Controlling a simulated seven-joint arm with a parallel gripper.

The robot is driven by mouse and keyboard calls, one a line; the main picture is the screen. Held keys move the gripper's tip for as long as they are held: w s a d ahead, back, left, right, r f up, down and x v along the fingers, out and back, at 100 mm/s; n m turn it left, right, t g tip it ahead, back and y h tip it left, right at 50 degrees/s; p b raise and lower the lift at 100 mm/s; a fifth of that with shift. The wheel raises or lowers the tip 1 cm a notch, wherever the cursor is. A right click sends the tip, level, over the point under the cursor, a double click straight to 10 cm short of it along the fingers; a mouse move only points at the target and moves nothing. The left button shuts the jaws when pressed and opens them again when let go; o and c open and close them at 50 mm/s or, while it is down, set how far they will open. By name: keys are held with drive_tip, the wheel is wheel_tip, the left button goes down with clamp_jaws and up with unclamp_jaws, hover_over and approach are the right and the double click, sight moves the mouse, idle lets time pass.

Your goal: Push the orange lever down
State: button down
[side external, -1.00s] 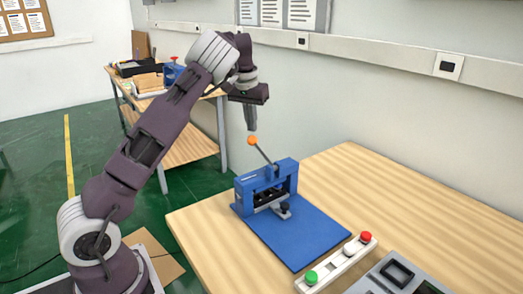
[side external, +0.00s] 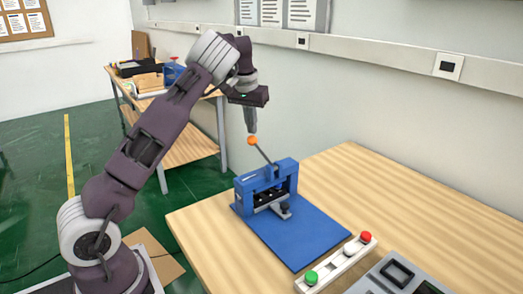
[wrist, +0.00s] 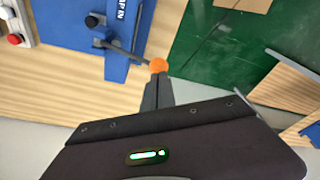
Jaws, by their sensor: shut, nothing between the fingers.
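The orange lever knob (side external: 252,140) tops a thin dark rod that rises at a slant from a blue press (side external: 268,180) on the table. My gripper (side external: 251,131) is shut, points down and sits right above the knob, at or very near contact. In the wrist view the orange knob (wrist: 159,65) shows just beyond the tips of my shut gripper (wrist: 158,77), with the rod running left to the press (wrist: 118,30). Whether the fingertips touch the knob I cannot tell for sure.
The press stands on a blue base plate (side external: 298,235) on the wooden table (side external: 400,200). A white strip with green (side external: 311,277), white and red (side external: 365,236) buttons lies in front, beside a grey box (side external: 400,275). A wall runs behind the table.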

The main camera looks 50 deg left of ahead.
sight(251, 137)
drive_tip(key=shift+s+d+x, duration=0.1)
drive_tip(key=shift+s+x, duration=0.05)
drive_tip(key=shift+x, duration=0.8)
drive_tip(key=shift+s+d+x, duration=0.1)
drive_tip(key=shift+s+x, duration=0.1)
drive_tip(key=shift+x, duration=0.8)
drive_tip(key=shift+s+d+x, duration=0.1)
drive_tip(key=shift+s+x, duration=0.05)
drive_tip(key=shift+x, duration=0.8)
drive_tip(key=shift+w+a+r+v, duration=0.1)
drive_tip(key=shift+w+a+v, duration=0.15)
drive_tip(key=shift+v, duration=1.55)
drive_tip(key=shift+w+a+r+v, duration=0.15)
drive_tip(key=shift+w+v, duration=0.25)
drive_tip(key=shift+v, duration=1.4)
drive_tip(key=shift+w+a+v, duration=0.15)
drive_tip(key=shift+w+v, duration=0.15)
drive_tip(key=shift+v, duration=1.55)
drive_tip(key=s+d+r+m+t+h, duration=0.1)
drive_tip(key=s+d+r, duration=0.3)
drive_tip(key=s+d, duration=0.5)
drive_tip(key=s+d+r+m+t+h, duration=0.15)
drive_tip(key=s+d+r, duration=0.25)
drive_tip(key=s+d, duration=0.5)
drive_tip(key=s+d+f+m+t+y, duration=0.1)
drive_tip(key=s+d+f+m, duration=0.2)
drive_tip(key=s+d+f, duration=0.4)
drive_tip(key=s+d, duration=0.4)
drive_tip(key=s, duration=0.3)
